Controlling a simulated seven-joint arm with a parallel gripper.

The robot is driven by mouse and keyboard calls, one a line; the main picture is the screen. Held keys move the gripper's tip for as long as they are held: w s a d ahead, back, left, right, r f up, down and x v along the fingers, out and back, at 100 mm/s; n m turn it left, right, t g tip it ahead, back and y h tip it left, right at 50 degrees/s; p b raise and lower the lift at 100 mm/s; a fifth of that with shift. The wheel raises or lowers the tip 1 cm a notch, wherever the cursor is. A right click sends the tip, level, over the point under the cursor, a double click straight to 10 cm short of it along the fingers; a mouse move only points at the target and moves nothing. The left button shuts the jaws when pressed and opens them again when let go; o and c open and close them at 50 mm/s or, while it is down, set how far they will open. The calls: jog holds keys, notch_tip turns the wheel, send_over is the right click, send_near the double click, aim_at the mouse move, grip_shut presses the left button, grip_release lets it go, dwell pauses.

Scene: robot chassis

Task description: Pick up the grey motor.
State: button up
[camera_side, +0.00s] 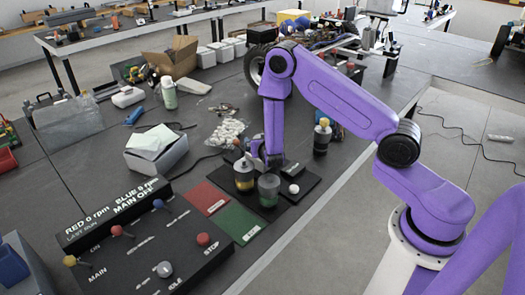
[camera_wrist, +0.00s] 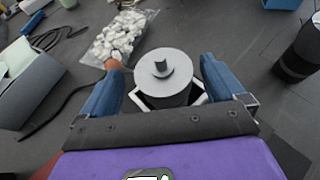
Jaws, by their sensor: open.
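The grey motor (camera_wrist: 163,82) stands upright in the wrist view, a round grey cylinder with a short shaft on top. My gripper (camera_wrist: 168,98) is open, with one blue finger on each side of the motor and pale fingertips low beside its body. I cannot tell whether either finger touches it.
Another dark banded cylinder (camera_side: 322,138) stands to the right; a dark cylinder shows at the wrist view's right edge (camera_wrist: 302,50). A bag of white pieces (camera_side: 226,132), an open box (camera_side: 156,152) and a control panel (camera_side: 150,240) lie left. Red (camera_side: 207,197) and green (camera_side: 236,223) mats lie in front.

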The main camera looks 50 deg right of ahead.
jog(key=shift+x, duration=1.9)
jog(key=shift+s+d, duration=0.15)
jog(key=c, duration=1.7)
jog(key=shift+r, duration=0.1)
grip_shut()
jog(key=shift+r, duration=0.1)
